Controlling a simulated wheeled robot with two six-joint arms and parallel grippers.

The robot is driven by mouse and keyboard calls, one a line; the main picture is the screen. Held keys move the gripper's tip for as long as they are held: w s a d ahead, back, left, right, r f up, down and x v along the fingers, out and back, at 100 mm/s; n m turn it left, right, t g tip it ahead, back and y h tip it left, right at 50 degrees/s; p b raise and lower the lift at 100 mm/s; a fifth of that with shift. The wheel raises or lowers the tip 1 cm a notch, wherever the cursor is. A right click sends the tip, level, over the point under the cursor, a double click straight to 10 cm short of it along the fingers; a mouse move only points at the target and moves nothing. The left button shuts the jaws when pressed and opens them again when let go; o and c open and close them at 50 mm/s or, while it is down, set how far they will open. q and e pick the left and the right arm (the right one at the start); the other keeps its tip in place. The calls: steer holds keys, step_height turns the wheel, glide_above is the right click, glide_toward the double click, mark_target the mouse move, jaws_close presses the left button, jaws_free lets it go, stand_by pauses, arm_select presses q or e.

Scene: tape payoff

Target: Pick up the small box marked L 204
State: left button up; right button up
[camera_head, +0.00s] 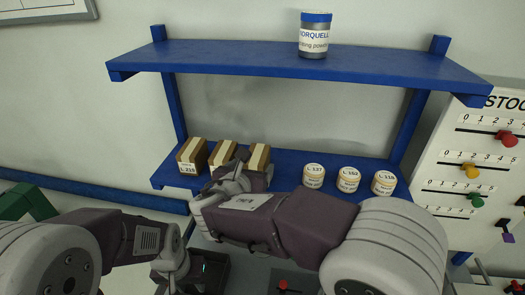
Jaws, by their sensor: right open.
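Three small brown boxes with pale tape stand in a row on the left of the blue lower shelf. The left box (192,155) has a label that seems to read L 215. The middle box (222,153) and the right box (259,158) are partly covered by my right gripper, so I cannot read which is L 204. My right gripper (229,178) is open in front of the middle and right boxes. I cannot tell whether it touches them. My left gripper (168,268) is low at the left, below the shelf; its fingers are unclear.
The blue lower shelf (290,167) also bears three round labelled tubs (348,179) to the right. The upper shelf (230,58) overhangs and holds a powder jar (314,36). A stock board (470,165) stands at the right. A green object (28,203) lies at the left.

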steer(key=shift+s+a+r+p, duration=0.15)
steer(key=shift+s+p, duration=0.35)
steer(key=shift+p, duration=0.3)
steer(key=shift+w+f, duration=0.2)
steer(key=shift+w, duration=0.1)
steer(key=p+x, duration=0.1)
steer(key=x, duration=0.2)
steer(key=p+x, duration=0.1)
steer(key=x, duration=0.2)
steer(key=shift+w+d+r+p, duration=0.1)
steer(key=shift+w+d+p, duration=0.05)
steer(key=shift+d+p, duration=0.15)
steer(key=shift+w, duration=0.2)
steer(key=shift+s+a, duration=0.1)
steer(key=shift+s, duration=0.1)
steer(key=shift+w+f, duration=0.25)
steer(key=c, duration=1.7)
arm_select(q)
steer(key=r, duration=0.1)
steer(key=s+r, duration=0.1)
steer(key=r, duration=0.1)
steer(key=s+r, duration=0.1)
steer(key=shift+a+r, duration=0.25)
steer(key=shift+r, duration=0.1)
